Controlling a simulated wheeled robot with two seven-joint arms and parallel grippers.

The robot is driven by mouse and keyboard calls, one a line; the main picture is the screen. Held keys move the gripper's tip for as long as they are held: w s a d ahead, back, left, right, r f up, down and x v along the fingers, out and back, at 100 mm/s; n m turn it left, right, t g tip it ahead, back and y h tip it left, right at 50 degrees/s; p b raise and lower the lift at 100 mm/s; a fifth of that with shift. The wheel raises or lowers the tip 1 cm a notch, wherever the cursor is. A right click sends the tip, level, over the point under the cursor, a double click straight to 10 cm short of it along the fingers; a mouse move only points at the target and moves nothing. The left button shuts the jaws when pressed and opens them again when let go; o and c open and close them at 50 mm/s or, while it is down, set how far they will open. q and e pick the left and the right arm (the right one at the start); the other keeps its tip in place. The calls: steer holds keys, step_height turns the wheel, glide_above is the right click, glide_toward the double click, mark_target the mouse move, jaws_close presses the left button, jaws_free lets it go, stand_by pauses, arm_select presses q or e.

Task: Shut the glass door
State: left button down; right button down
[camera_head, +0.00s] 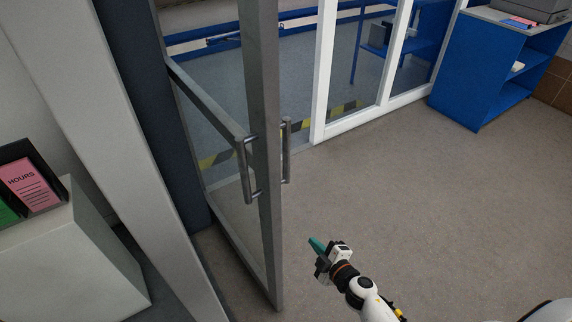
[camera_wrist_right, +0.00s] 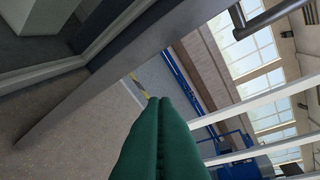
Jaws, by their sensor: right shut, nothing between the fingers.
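The glass door (camera_head: 261,150) stands open in the head view, its grey metal frame angled towards me. It has a bar handle on each side; one handle (camera_head: 287,150) is on the right face. The door's edge also shows in the right wrist view (camera_wrist_right: 95,95), with part of a handle (camera_wrist_right: 268,18) at the top right. My right gripper (camera_head: 316,244) is to the right of the door's lower part, apart from it. Its green fingers (camera_wrist_right: 158,135) are together and empty. My left gripper is not in view.
White-framed glass panels (camera_head: 322,75) stand behind the door. A blue shelf unit (camera_head: 487,65) stands at the back right. A white counter (camera_head: 75,255) with a pink hours sign (camera_head: 32,184) is at left. The floor right of the door is clear.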

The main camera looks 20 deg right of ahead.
mark_target(288, 168)
steer(key=w+a+r+n+t+y, duration=0.1)
steer(key=w+r+n+t+y, duration=0.2)
steer(key=r+n, duration=1.1)
steer(key=w+a+r+m, duration=0.1)
steer(key=w+m, duration=0.1)
steer(key=w, duration=0.1)
steer(key=w+a+r+m, duration=0.1)
steer(key=w+r+m, duration=0.1)
steer(key=w, duration=0.1)
steer(key=w+a+r+m, duration=0.1)
steer(key=w+r+m, duration=0.1)
steer(key=w, duration=0.2)
steer(key=shift+a+r+g+p, duration=0.2)
steer(key=shift+a+g+p, duration=0.05)
steer(key=shift+g+p, duration=0.1)
steer(key=shift+d, duration=0.1)
